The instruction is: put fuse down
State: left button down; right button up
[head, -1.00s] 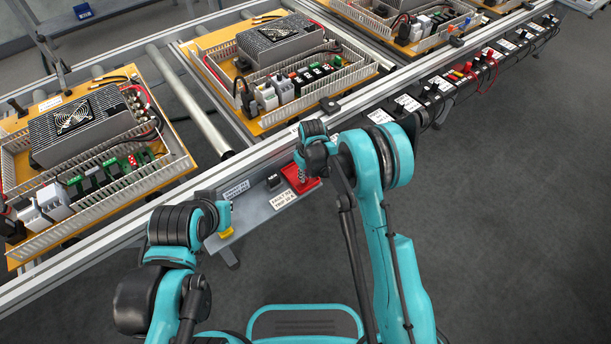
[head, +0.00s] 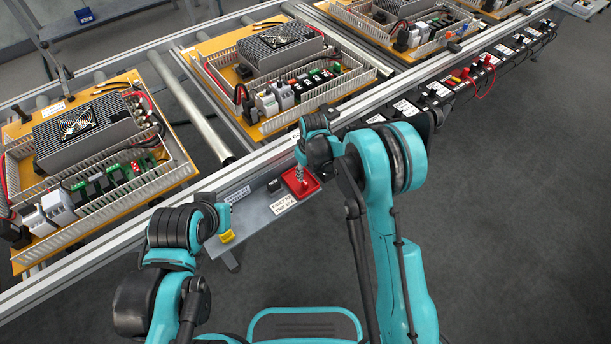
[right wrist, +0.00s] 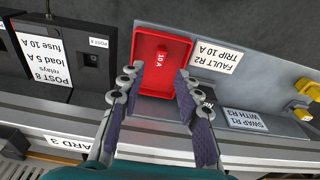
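A red fuse (right wrist: 160,58) marked "10 A" lies in a red tray (right wrist: 143,72) on the grey shelf; the tray also shows in the head view (head: 310,184). My right gripper (right wrist: 157,77) is open. Its two fingertips are apart at the near end of the tray, with the fuse between and just beyond them, and no contact shows. In the head view the right gripper (head: 301,174) points down at the tray and hides part of it. My left gripper (head: 227,217) is by the shelf's left end; its fingers are too small and hidden to read.
A label (right wrist: 216,57) reads "FAULT R2 TRIP 10 A" beside the tray. Yellow parts (right wrist: 302,114) sit at the shelf's end. A black post box (right wrist: 65,58) stands left of the tray. The conveyor rail (head: 250,166) and boards run behind the shelf.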

jog(key=s+d+r+m+t+p, duration=0.1)
jog(key=s+d+r, duration=0.25)
jog(key=r, duration=0.45)
jog(key=s+d+r+m+t, duration=0.1)
jog(key=s+d+r, duration=0.25)
jog(key=r, duration=0.35)
jog(key=s+d+r+m+t+p, duration=0.15)
jog(key=s+r, duration=0.25)
jog(key=r, duration=0.4)
jog(key=s+d+r+m+t, duration=0.1)
jog(key=s+d+m, duration=0.1)
jog(key=s+d, duration=0.2)
jog(key=s+d+r+m+t, duration=0.1)
jog(key=s+d, duration=0.3)
jog(key=s, duration=0.7)
jog(key=shift+s+m+h+b, duration=0.25)
jog(key=shift+m+h+b, duration=0.1)
jog(key=shift+h+b, duration=0.05)
